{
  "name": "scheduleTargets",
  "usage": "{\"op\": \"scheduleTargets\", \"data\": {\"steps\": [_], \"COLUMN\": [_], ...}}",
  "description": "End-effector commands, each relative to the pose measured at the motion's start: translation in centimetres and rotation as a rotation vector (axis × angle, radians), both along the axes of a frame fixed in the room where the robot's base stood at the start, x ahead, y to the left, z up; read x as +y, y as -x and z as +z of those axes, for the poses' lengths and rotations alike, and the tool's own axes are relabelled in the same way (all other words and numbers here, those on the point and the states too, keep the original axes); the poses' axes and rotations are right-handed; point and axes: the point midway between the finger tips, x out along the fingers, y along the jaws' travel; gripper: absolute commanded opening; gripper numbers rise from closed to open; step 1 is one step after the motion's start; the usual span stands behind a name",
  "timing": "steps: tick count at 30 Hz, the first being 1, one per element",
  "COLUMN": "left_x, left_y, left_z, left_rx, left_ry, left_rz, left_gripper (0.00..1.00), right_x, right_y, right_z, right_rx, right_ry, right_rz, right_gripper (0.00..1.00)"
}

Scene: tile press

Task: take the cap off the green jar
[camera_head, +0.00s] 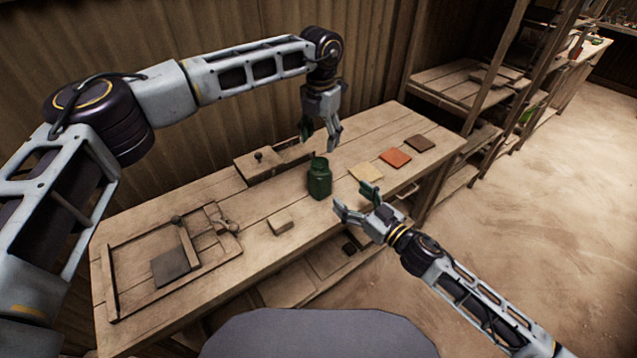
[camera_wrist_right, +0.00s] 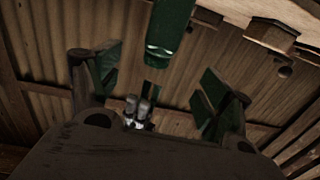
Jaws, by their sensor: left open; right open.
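The green jar (camera_head: 319,181) stands upright on the wooden workbench, with its green cap (camera_head: 319,163) on top. In the right wrist view a green body, likely the jar (camera_wrist_right: 168,25), shows at the top, beyond the fingers. My left gripper (camera_head: 320,137) is open and empty, pointing down above and just behind the jar. My right gripper (camera_head: 353,201) is open and empty at the jar's right front, its fingers pointing toward the jar but apart from it. Its two fingers also show in the right wrist view (camera_wrist_right: 160,85).
On the workbench (camera_head: 270,255) lie a cream tile (camera_head: 366,172), an orange tile (camera_head: 395,158) and a brown tile (camera_head: 421,143) to the right. A wooden block (camera_head: 280,222) and a press frame with a dark tile (camera_head: 171,266) are left. A wooden box (camera_head: 259,170) stands behind.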

Motion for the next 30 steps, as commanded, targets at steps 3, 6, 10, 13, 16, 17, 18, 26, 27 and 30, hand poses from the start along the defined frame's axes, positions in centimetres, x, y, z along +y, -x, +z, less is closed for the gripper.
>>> {"op": "scheduleTargets", "data": {"steps": [3, 6, 10, 13, 16, 17, 18, 26, 27, 30], "left_x": [0.0, 0.0, 0.0, 0.0, 0.0, 0.0, 0.0, 0.0, 0.0, 0.0], "left_y": [0.0, 0.0, 0.0, 0.0, 0.0, 0.0, 0.0, 0.0, 0.0, 0.0], "left_z": [0.0, 0.0, 0.0, 0.0, 0.0, 0.0, 0.0, 0.0, 0.0, 0.0], "left_rx": [0.0, 0.001, 0.001, 0.001, 0.001, 0.001, 0.001, 0.001, 0.001, 0.001], "left_ry": [0.0, 0.001, 0.001, 0.001, 0.001, 0.001, 0.001, 0.001, 0.001, 0.001], "left_rz": [0.0, 0.0, 0.0, 0.0, 0.0, 0.0, 0.0, 0.0, 0.0, 0.0], "left_gripper": [0.62, 0.62, 0.62, 0.62, 0.62, 0.62, 0.62, 0.62, 0.62, 0.62], "right_x": [0.0, 0.0, 0.2, 0.4, 0.6, 0.8, 0.9, 1.9, 2.1, 2.5], "right_y": [0.0, -0.1, -0.2, -0.5, -0.9, -1.0, -1.1, -2.4, -2.6, -3.1], "right_z": [0.0, 0.0, 0.0, 0.0, 0.0, 0.0, 0.0, 0.1, 0.1, 0.0], "right_rx": [0.0, 0.0, -0.001, 0.001, -0.001, -0.001, 0.0, -0.002, 0.0, 0.0], "right_ry": [0.0, 0.0, -0.001, -0.001, -0.001, -0.001, -0.001, -0.001, -0.001, -0.001], "right_rz": [0.0, 0.0, 0.0, -0.001, -0.001, 0.0, 0.0, -0.001, -0.001, 0.0], "right_gripper": [0.79, 0.79, 0.79, 0.79, 0.79, 0.79, 0.79, 0.79, 0.79, 0.79]}}
